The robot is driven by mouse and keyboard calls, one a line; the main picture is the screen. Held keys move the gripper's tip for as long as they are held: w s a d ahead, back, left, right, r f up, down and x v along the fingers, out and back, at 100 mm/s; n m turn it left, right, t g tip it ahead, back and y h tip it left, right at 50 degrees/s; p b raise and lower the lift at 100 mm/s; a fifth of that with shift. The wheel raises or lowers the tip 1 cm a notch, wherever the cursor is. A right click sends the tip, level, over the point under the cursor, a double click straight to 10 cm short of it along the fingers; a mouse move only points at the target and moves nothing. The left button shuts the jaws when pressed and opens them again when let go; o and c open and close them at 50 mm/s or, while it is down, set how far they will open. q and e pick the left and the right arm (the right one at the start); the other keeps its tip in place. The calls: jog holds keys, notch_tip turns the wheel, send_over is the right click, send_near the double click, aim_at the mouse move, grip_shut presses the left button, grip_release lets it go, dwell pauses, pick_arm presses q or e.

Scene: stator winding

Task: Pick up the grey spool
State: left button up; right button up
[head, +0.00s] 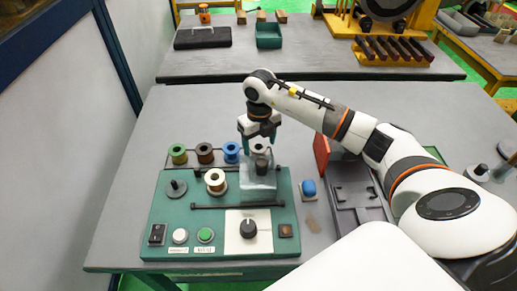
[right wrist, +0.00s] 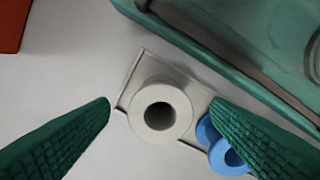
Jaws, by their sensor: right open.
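The grey spool (head: 260,158) stands upright at the right end of the row of spools, at the back of the green panel. In the right wrist view the grey spool (right wrist: 178,100) shows from above as a pale ring with a dark centre hole. My right gripper (head: 259,141) is right over it, fingers pointing down. The green fingers (right wrist: 160,108) are open, one on each side of the spool, with gaps between; I cannot tell how far below the tips it sits. My left gripper is not in view.
A blue spool (head: 231,152) stands close beside, near one finger in the wrist view (right wrist: 228,160). Brown (head: 205,153) and green (head: 178,154) spools stand farther left. A clear box (head: 259,188) sits on the panel (head: 165,215) in front. A red part (head: 321,153) stands at right.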

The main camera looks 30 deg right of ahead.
jog(key=shift+f, duration=1.5)
jog(key=shift+c, duration=0.5)
jog(key=c, duration=1)
jog(key=shift+r, duration=0.1)
